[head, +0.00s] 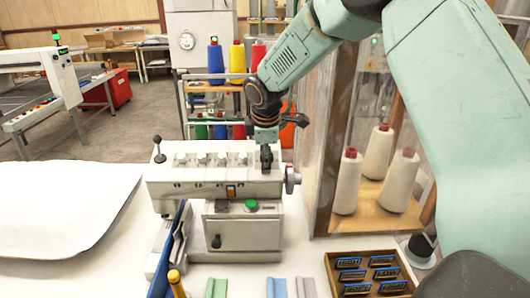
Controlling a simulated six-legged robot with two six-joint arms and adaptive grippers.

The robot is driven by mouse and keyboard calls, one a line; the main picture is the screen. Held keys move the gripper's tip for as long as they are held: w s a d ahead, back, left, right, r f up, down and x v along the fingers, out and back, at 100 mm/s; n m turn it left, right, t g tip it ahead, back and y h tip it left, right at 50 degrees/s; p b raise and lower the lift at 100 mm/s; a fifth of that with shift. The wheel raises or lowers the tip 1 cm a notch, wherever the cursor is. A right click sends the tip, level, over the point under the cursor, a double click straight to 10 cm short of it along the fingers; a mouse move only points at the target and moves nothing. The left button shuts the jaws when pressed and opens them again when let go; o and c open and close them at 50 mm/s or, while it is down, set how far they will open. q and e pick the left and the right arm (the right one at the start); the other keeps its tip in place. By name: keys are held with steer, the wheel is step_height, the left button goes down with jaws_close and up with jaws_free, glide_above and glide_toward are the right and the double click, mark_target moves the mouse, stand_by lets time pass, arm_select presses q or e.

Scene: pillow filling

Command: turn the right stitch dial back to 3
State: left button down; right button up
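The white stitch machine (215,177) stands on the white table, with a row of small grey dials (202,158) along its top. My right arm comes in from the right and reaches down over the machine. My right gripper (266,158) points straight down at the right end of the dial row and covers the dial there. The fingers look close together, but I cannot tell whether they grip the dial. The dial's number cannot be read. My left gripper is not in view.
A white pillow cover (62,207) lies at left. A wooden-framed clear case (330,150) with white thread cones (377,152) stands close at right. In front are a wooden tray (332,262) of blue-labelled pieces and coloured strips (277,287). A thread rack (207,88) stands behind.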

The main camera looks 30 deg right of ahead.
steer(key=shift+s+f+n+p, duration=0.15)
steer(key=shift+n+p, duration=0.45)
steer(key=shift+n, duration=0.1)
steer(key=shift+c, duration=1.1)
steer(key=o, duration=0.9)
steer(key=shift+w+d+f, duration=0.3)
steer(key=shift+d, duration=0.1)
steer(key=shift+c, duration=0.2)
steer(key=o, duration=0.5)
steer(key=shift+d, duration=0.1)
steer(key=shift+c, duration=0.2)
steer(key=shift+r, duration=0.1)
steer(key=shift+a+r, duration=0.1)
steer(key=shift+a, duration=0.1)
